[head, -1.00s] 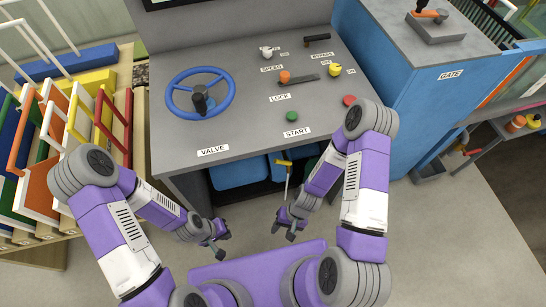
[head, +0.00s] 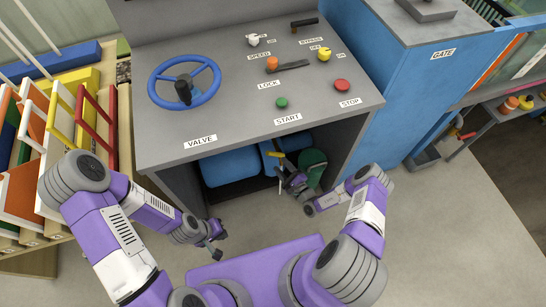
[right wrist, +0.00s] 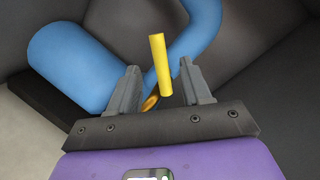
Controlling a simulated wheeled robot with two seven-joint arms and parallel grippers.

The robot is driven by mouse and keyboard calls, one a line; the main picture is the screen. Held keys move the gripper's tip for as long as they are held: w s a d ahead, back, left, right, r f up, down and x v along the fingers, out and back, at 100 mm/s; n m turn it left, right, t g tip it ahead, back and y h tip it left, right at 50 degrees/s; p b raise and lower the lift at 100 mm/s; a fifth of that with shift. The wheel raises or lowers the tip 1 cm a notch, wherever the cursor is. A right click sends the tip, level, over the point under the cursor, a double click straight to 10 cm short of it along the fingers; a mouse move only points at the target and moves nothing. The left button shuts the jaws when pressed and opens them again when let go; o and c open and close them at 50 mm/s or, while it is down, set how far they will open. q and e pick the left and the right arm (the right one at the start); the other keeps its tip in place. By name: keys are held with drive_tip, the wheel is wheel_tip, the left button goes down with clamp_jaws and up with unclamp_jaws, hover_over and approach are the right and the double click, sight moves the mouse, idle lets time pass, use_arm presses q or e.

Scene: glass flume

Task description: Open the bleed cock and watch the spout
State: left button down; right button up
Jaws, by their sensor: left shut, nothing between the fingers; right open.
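The yellow lever (head: 277,154), which looks like the bleed cock's handle, is under the console near blue pipework. In the right wrist view the yellow lever (right wrist: 157,65) stands up between and beyond the fingertips, with a small brass-coloured piece (right wrist: 151,103) below it. My right gripper (right wrist: 160,77) is open, its fingers on either side of the lever with gaps showing. In the head view my right gripper (head: 283,174) reaches under the console, just below the lever. My left gripper (head: 218,240) is shut and empty, low in front of the console. I cannot pick out the spout for certain.
The grey console (head: 225,125) overhangs the right gripper and carries a blue valve wheel (head: 184,82), a green start button (head: 281,103) and a red stop button (head: 341,85). A blue gate cabinet (head: 400,90) stands right. Racked frames (head: 60,120) stand left. The floor in front is clear.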

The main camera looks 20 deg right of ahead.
sight(272, 155)
drive_tip(key=b+x, duration=0.2)
drive_tip(key=x, duration=0.4)
drive_tip(key=shift+w+a, duration=0.25)
clamp_jaws()
